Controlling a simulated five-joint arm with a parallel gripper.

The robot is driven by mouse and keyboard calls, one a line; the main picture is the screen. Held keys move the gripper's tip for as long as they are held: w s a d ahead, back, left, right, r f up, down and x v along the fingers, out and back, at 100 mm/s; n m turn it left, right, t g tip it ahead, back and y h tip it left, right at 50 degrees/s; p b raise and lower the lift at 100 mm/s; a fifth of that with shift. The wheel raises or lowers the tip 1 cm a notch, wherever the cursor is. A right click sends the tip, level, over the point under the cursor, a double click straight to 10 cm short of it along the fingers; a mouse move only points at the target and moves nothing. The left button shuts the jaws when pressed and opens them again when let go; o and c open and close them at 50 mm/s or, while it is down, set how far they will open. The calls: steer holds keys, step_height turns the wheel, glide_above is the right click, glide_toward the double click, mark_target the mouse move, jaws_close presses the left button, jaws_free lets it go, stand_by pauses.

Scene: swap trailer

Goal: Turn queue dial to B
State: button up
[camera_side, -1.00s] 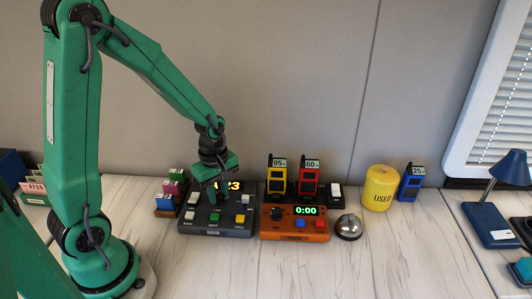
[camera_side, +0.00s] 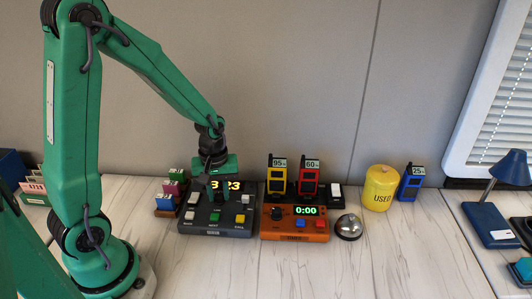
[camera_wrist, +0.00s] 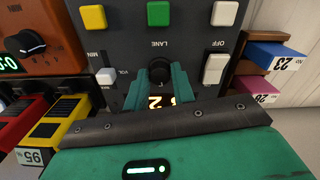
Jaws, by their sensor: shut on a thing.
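The dark grey queue console (camera_side: 243,231) stands on the table below my arm. Its yellow display (camera_side: 233,185) shows a first character that looks like B or 3, then 23. My gripper (camera_side: 213,192) points down at the console's upper part. In the wrist view, my gripper (camera_wrist: 160,84) is shut on the dark round queue dial (camera_wrist: 160,70), one green finger on each side. The dial sits beside the word LANE, between a small white knob and a white switch. Its pointer mark is hard to make out, and the fingers cover most of the display.
An orange timer box (camera_side: 285,237) reading 0:00 stands close on the right. Yellow (camera_side: 277,181) and red (camera_side: 309,181) handsets stand behind it. A bell (camera_side: 348,227) and a yellow USED canister (camera_side: 380,190) are further right. Coloured tags (camera_side: 165,202) are left. The front table is clear.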

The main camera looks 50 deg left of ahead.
mark_target(219, 195)
steer(key=shift+m, duration=1.1)
steer(key=o, duration=1)
steer(key=shift+r, duration=0.1)
steer(key=shift+r, duration=3.8)
steer(key=shift+r, duration=0.1)
